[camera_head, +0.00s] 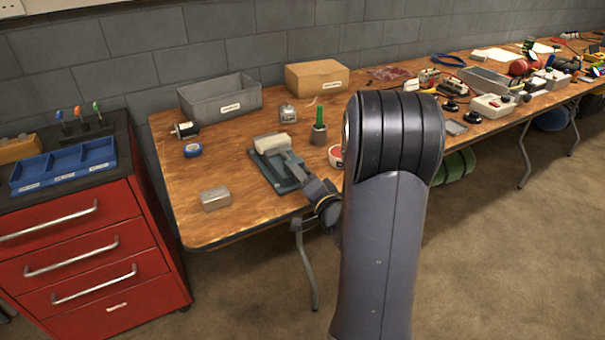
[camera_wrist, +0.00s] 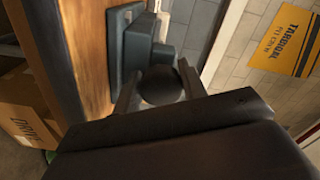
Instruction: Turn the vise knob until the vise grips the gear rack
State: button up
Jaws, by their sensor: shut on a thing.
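The blue-green vise (camera_head: 284,177) lies on the wooden bench near its front edge. It also shows in the wrist view (camera_wrist: 132,45), at the top centre. My gripper (camera_head: 318,190) reaches in at the vise's near end. In the wrist view my gripper (camera_wrist: 158,82) has its two fingers on either side of the dark round vise knob (camera_wrist: 160,88) and is shut on it. A pale block (camera_head: 272,144) sits at the vise's far end; I cannot tell whether it is the gear rack. My arm and gripper hide the knob in the head view.
A metal block (camera_head: 214,199) and blue tape (camera_head: 193,150) lie left of the vise. A grey bin (camera_head: 220,98), a cardboard box (camera_head: 317,76) and a green-topped container (camera_head: 319,130) stand behind. A red drawer cabinet (camera_head: 90,240) stands left of the bench (camera_head: 235,225).

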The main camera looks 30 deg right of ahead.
jog(key=m+p, duration=0.2)
jog(key=m, duration=0.4)
jog(key=shift+r+p, duration=0.15)
jog(key=shift+p, duration=0.25)
jog(key=shift+m+p, duration=0.9)
jog(key=shift+m, duration=1.7)
jog(key=o, duration=0.9)
jog(key=shift+o, duration=0.2)
jog(key=s, duration=1)
jog(key=shift+s+d, duration=0.2)
jog(key=shift+s, duration=0.2)
